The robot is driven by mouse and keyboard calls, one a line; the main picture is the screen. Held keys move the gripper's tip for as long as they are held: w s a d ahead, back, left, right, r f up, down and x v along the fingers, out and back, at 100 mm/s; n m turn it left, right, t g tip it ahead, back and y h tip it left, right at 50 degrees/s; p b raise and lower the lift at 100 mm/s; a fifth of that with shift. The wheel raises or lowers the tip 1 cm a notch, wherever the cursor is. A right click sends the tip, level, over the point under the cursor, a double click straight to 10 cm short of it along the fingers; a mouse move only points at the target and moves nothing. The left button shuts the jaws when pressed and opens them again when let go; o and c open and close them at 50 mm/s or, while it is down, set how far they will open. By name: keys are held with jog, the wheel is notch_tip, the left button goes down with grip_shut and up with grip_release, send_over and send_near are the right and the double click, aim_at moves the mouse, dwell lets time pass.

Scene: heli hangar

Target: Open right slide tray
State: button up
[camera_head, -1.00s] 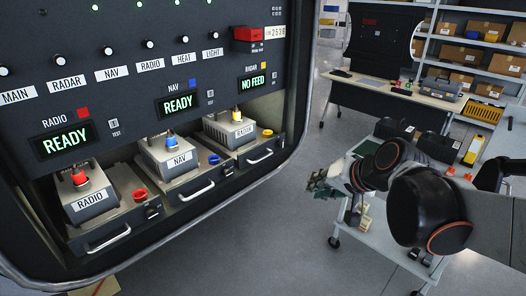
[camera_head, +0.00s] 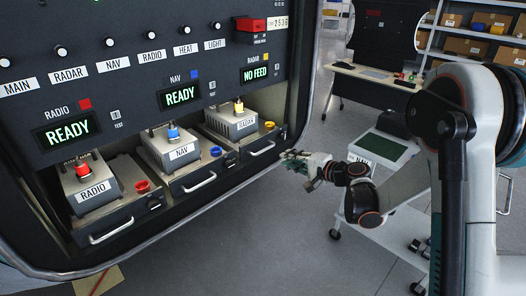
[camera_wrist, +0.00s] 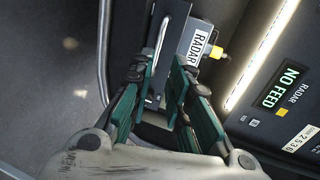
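The right slide tray (camera_head: 249,142) is the dark drawer under the RADAR unit (camera_head: 231,122), with a silver bar handle (camera_head: 263,148) on its front. The RADAR unit is a grey box with a yellow top connector, and its display reads NO FEED. My gripper (camera_head: 286,156) is just right of this handle and points left at it. In the wrist view, my green fingers (camera_wrist: 161,72) are apart with nothing held between them. The handle (camera_wrist: 159,37) shows ahead of the fingertips, beside the RADAR label. I cannot tell exact contact.
The NAV tray (camera_head: 200,180) and RADIO tray (camera_head: 110,228) sit to the left, each with a handle; their displays read READY. A trolley (camera_head: 385,158) stands behind my arm. A desk (camera_head: 372,86) and shelves stand farther back. The floor below the panel is mostly clear.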

aim_at(263, 151)
jog(key=b+x, duration=0.3)
jog(key=x, duration=1.1)
jog(key=shift+w+f, duration=0.1)
jog(key=shift+f, duration=0.1)
grip_shut()
